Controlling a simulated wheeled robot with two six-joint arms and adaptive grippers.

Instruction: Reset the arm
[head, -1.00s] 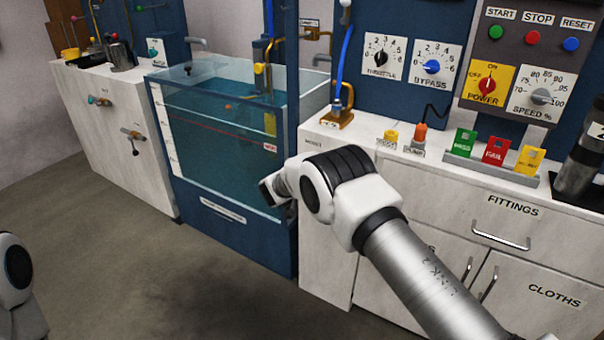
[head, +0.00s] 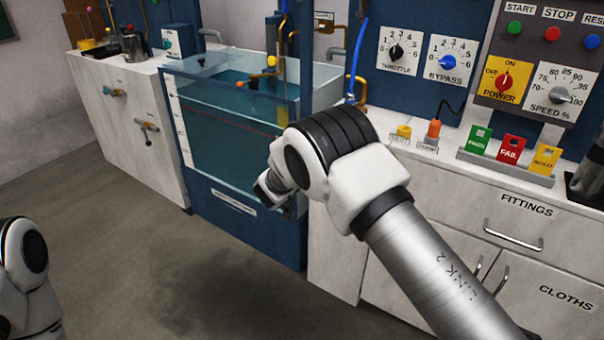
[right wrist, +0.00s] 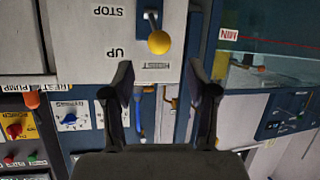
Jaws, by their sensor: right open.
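My right arm (head: 425,265) comes in from the lower right in the head view, bent at a white and black joint in front of the tank's right edge.
A water tank (head: 205,150) stands behind the right arm. The white counter on the right has cabinets (head: 540,265), a tray with green, red and yellow tags (head: 511,148), and a blue control panel with a red power knob (head: 505,82). The grey floor (head: 150,270) at left is clear.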

